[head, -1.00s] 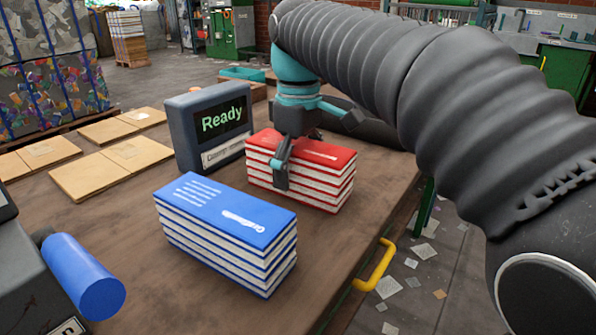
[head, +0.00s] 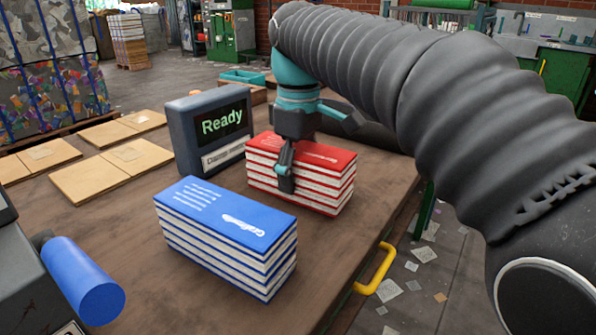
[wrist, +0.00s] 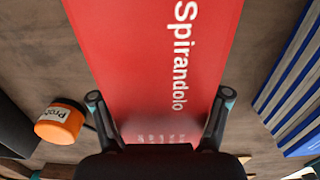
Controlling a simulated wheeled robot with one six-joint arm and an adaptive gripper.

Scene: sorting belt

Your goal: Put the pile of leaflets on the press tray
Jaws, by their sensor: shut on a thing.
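A red pile of leaflets (head: 325,178), stacked in several layers, stands on the brown table. It also shows in the wrist view (wrist: 150,50), where "Spirandolo" is readable on its top. My gripper (wrist: 160,97) is shut on this red pile, one finger on each side. In the head view my gripper (head: 297,165) comes down from above; its near finger lies against the pile's front side and the far finger is hidden. The pile appears to rest on the table. A blue pile (head: 225,235) stands nearer, apart from my gripper. I cannot make out which thing is the press tray.
A grey display reading "Ready" (head: 207,132) stands just left of the red pile. Flat cardboard pieces (head: 105,178) lie at the left. A blue cylinder (head: 85,283) is at the lower left. A yellow handle (head: 377,270) juts from the table edge. An orange round object (wrist: 60,122) shows in the wrist view.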

